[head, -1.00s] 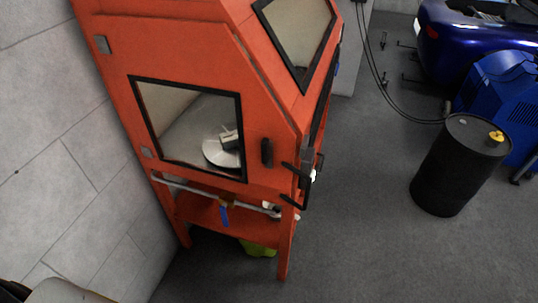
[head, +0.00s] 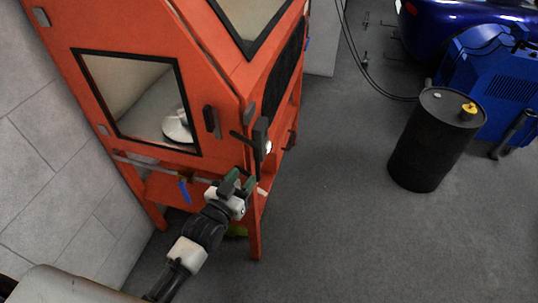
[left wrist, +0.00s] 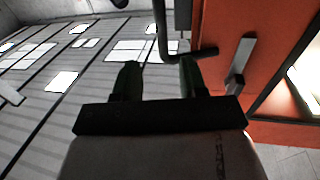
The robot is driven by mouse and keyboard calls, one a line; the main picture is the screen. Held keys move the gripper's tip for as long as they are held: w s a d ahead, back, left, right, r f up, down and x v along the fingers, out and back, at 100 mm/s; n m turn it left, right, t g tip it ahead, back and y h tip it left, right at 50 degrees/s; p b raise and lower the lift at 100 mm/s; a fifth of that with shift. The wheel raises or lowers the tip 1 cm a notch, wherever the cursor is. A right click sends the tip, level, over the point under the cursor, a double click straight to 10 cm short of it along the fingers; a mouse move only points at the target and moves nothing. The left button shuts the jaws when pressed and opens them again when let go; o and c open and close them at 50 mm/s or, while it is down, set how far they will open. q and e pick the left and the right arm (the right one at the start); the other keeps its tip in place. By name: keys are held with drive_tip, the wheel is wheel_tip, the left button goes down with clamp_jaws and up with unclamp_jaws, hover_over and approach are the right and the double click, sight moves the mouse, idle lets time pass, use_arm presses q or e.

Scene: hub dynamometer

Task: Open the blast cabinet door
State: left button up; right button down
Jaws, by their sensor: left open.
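The orange blast cabinet (head: 150,22) stands on legs at the left. Its side door (head: 88,105), with a black-framed window, looks shut. A dark upright handle (head: 211,121) is at the door's right edge; a grey bar that looks like it shows right of my fingers in the left wrist view (left wrist: 241,62). My left gripper (head: 238,182) is open and empty, below and slightly right of this handle in the head view. In the left wrist view its two dark green fingers (left wrist: 160,80) point upward, near a bent black bar (left wrist: 184,40). My right gripper is not seen.
A pale disc (head: 177,128) shows through the window. A blue-handled valve (head: 184,191) hangs on a pipe under the door. A black drum (head: 428,150) and a blue machine (head: 492,85) stand at the right. The floor between is clear.

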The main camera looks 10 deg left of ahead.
sight(256, 159)
use_arm(q)
drive_tip(key=p+x, duration=0.1)
drive_tip(key=x, duration=0.9)
drive_tip(key=shift+w, duration=0.25)
clamp_jaws()
